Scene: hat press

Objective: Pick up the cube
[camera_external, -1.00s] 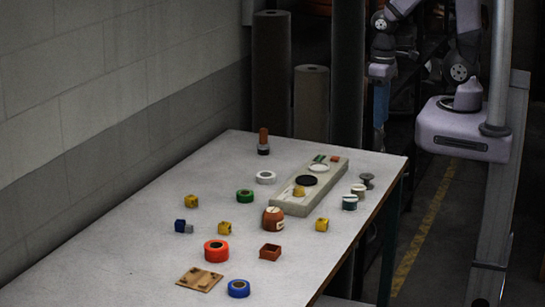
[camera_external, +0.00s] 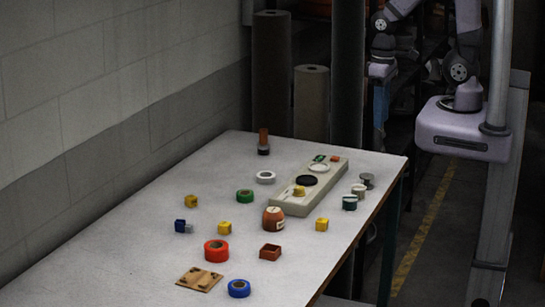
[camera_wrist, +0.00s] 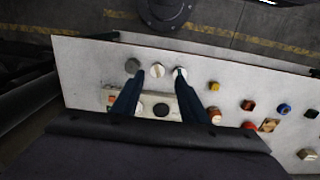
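Several small cubes sit on the table, and which one is meant cannot be told. One yellow cube (camera_external: 191,201) is at the left, another yellow cube (camera_external: 321,224) is at the right, and a blue cube (camera_external: 180,226) is beside a small grey piece. A yellow cube (camera_wrist: 213,86) also shows in the wrist view, right of the fingers. My gripper (camera_wrist: 158,98) is open and empty, its two dark blue fingers apart above the far end of the table. In the external view my gripper (camera_external: 381,105) hangs beyond the table's far right corner, fingers dim.
A pale panel (camera_external: 285,205) with discs lies at the far right. A wall borders the left side.

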